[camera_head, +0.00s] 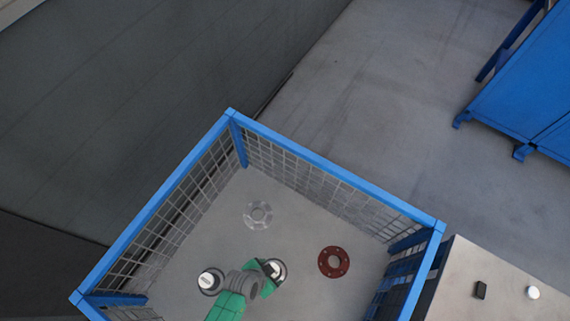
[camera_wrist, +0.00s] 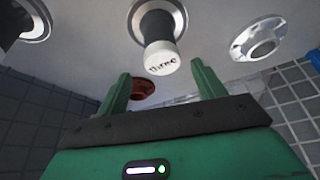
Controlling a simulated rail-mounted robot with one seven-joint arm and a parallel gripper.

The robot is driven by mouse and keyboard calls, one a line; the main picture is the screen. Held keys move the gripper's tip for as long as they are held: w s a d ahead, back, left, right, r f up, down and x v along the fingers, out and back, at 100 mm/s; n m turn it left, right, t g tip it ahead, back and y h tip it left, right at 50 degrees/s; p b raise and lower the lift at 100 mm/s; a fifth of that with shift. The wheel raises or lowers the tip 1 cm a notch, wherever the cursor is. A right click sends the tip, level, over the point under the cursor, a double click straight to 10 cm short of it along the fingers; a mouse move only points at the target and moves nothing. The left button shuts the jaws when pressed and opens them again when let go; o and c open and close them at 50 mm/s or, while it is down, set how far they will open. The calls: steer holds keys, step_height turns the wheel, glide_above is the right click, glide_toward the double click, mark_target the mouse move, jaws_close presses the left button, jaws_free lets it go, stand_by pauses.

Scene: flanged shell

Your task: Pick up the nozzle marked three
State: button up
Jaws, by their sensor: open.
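The nozzle marked three (camera_wrist: 162,57) shows in the wrist view, dark with a white end that reads "three", standing on a flanged base. It appears to be the right nozzle (camera_head: 273,269) in the head view, partly hidden by my arm. My gripper (camera_wrist: 163,80) is open, its two green fingers pointing toward the nozzle. The white end shows just beyond and between the fingertips, with nothing held. I cannot tell the exact gap. A second nozzle (camera_head: 210,281) stands to the left in the head view; its edge also shows in the wrist view (camera_wrist: 32,22).
A blue-framed mesh crate (camera_head: 330,167) surrounds the parts, its walls near my arm. A silver flange (camera_head: 248,217) and a red flange (camera_head: 323,264) lie on its floor. A pale table (camera_head: 500,302) with two small objects stands outside at right. A blue structure (camera_head: 525,90) is farther off.

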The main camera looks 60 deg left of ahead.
steer(key=shift+s+d, duration=0.1)
steer(key=shift+s, duration=0.1)
step_height(320, 180, down, 2)
steer(key=shift+d+f+b, duration=0.1)
steer(key=shift+d+b, duration=0.05)
steer(key=shift+b, duration=0.4)
steer(key=shift+w+f, duration=0.3)
steer(key=shift+w, duration=0.05)
steer(key=b, duration=0.3)
glide_above(281, 272)
steer(key=s+a, duration=0.2)
steer(key=f, duration=0.4)
steer(key=shift+w+d+f, duration=0.15)
steer(key=shift+d+f, duration=0.1)
steer(key=shift+r, duration=0.15)
jaws_close()
